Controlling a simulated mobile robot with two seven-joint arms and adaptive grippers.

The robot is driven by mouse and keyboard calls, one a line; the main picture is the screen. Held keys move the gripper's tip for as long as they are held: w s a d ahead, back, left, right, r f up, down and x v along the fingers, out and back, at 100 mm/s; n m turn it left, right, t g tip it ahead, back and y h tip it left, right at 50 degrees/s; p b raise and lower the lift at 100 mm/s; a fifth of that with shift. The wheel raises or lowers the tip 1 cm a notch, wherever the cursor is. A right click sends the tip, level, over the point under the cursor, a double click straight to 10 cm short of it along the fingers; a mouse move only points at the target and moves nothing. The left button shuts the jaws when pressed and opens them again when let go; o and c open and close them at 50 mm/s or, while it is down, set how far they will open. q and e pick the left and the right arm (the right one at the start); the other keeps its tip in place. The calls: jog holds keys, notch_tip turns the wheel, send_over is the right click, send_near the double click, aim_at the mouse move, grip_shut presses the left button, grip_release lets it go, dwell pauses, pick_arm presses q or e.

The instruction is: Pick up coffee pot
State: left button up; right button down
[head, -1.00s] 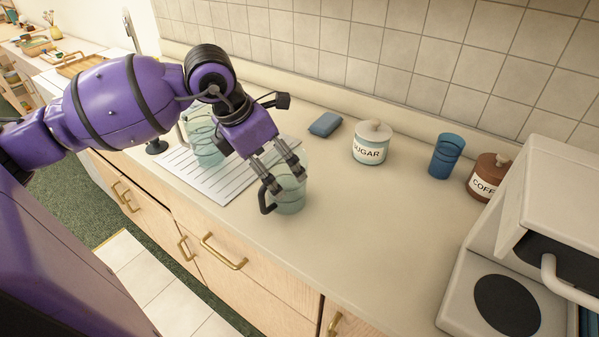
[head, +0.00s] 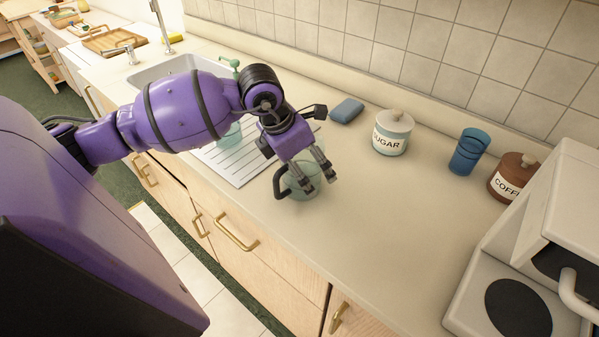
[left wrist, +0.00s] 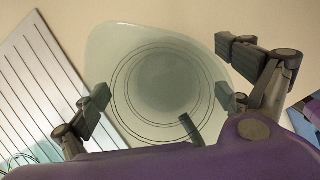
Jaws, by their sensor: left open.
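The coffee pot is a clear, greenish glass pot (head: 294,184) with a black handle on its left side. It stands upright on the counter near the front edge. My left gripper (head: 319,182) is over the pot, pointing down, with its fingers open. In the left wrist view the pot (left wrist: 165,85) is seen from above, its round base showing through the glass between the two spread fingers (left wrist: 165,96). The handle is a dark bar at the lower right of the pot there. Whether the fingers touch the glass I cannot tell. My right gripper is out of view.
A white ribbed drainboard (head: 236,170) lies left of the pot, with another glass vessel (head: 230,134) partly hidden by my arm. The counter right of the pot is clear.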

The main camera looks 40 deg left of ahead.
pick_arm(q)
jog(key=shift+c, duration=0.7)
jog(key=c, duration=1.2)
jog(key=shift+o, duration=0.2)
jog(key=shift+r, duration=0.15)
